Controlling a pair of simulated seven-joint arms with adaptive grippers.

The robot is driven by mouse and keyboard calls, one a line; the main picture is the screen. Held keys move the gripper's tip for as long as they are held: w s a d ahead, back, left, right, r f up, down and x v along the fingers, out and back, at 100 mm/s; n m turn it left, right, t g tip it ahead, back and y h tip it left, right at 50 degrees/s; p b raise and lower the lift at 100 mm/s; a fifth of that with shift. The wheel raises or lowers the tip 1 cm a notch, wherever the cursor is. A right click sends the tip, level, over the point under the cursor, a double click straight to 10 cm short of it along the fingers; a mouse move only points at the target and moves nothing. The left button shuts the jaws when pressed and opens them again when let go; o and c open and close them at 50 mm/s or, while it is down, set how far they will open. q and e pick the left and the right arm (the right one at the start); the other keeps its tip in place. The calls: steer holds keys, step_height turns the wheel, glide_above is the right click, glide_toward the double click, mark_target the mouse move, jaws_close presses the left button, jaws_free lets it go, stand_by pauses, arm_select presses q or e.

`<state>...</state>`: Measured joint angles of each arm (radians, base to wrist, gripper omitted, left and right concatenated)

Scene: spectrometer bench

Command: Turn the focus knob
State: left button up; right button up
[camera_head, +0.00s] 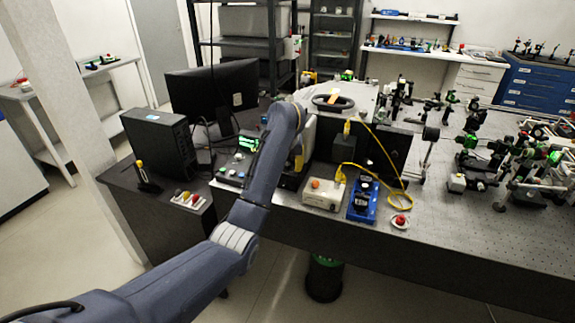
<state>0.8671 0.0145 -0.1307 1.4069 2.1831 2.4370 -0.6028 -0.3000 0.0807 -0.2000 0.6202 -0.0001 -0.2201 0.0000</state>
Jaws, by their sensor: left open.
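I cannot pick out the focus knob in this view. My left arm reaches in from the lower left, and its wrist bends down at the front edge of the optical bench (470,232). My left gripper (291,179) is small and partly hidden below the wrist, beside a dark box (344,148) and behind a cream box with an orange button (323,194). It is open, and I see nothing held in it. A white housing with a dark oval ring on top (333,103) stands just behind the wrist. My right gripper is not in view.
A blue tray (361,203), a red button (400,220) and a yellow cable (387,157) lie right of the gripper. Left are a small control box (232,175), a monitor (213,88) and a black computer (158,140). Optical mounts crowd the right; the bench's front right is clear.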

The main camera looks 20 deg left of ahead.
arm_select(q)
steer(key=shift+o, duration=0.3)
jaws_close()
steer(key=shift+f, duration=0.15)
